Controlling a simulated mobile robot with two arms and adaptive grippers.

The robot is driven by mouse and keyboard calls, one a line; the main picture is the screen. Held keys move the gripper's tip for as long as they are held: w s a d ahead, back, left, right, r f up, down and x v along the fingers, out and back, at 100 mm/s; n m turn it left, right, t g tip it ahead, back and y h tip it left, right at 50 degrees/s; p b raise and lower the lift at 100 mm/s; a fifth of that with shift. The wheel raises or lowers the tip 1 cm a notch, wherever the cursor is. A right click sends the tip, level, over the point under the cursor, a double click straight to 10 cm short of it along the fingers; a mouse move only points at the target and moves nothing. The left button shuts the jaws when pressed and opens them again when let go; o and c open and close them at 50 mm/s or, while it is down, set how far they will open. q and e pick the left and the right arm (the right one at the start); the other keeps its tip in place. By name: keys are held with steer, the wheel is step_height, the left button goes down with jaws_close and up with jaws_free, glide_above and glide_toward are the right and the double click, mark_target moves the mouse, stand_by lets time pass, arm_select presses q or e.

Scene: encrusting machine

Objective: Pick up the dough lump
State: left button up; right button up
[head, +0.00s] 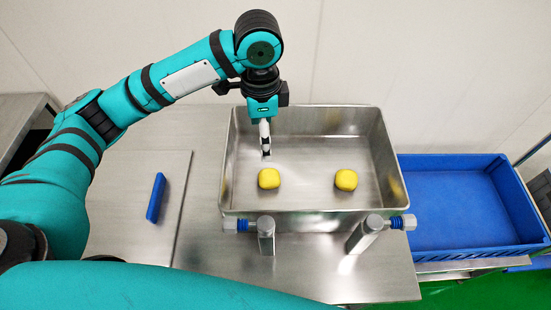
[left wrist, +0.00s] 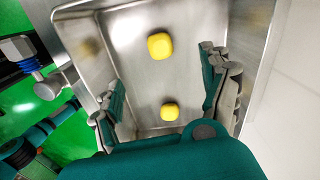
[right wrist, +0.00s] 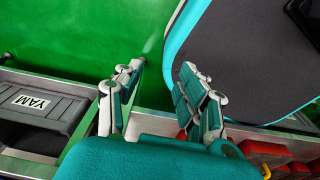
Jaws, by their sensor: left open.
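Two yellow dough lumps lie apart on the floor of a steel tray (head: 300,200): a left lump (head: 269,178) and a right lump (head: 346,180). Both show in the left wrist view, an upper lump (left wrist: 160,46) and a lower lump (left wrist: 169,112). My left gripper (head: 266,150) points down over the tray, behind the left lump in the head view. In the left wrist view its fingers (left wrist: 168,95) are spread apart and hold nothing. I cannot tell its height above the lumps. My right gripper (right wrist: 162,95) is open and empty, away from the tray.
Two metal posts with blue-and-white fittings (head: 267,235) (head: 366,234) stand in front of the tray. A blue bar (head: 156,198) lies on a steel plate at left. A blue crate (head: 465,205) is at right. Below my right gripper is green floor (right wrist: 70,40).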

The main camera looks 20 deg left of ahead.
arm_select(q)
step_height(320, 180, down, 6)
steer(key=s, duration=0.1)
glide_above(265, 175)
step_height(265, 175, down, 5)
steer(key=shift+s+r, duration=0.1)
steer(key=shift+s, duration=0.05)
steer(key=shift+f+p, duration=0.3)
steer(key=shift+f, duration=0.2)
step_height(265, 175, down, 4)
steer(key=shift+d+f+p, duration=0.1)
steer(key=shift+f+p, duration=0.05)
steer(key=shift+p, duration=0.2)
steer(key=shift+w+f, duration=0.2)
steer(key=shift+f, duration=0.2)
arm_select(e)
steer(key=shift+s+d+r, duration=0.1)
steer(key=shift+s+r, duration=0.55)
steer(key=shift+s, duration=0.15)
arm_select(q)
steer(key=c, duration=1.3)
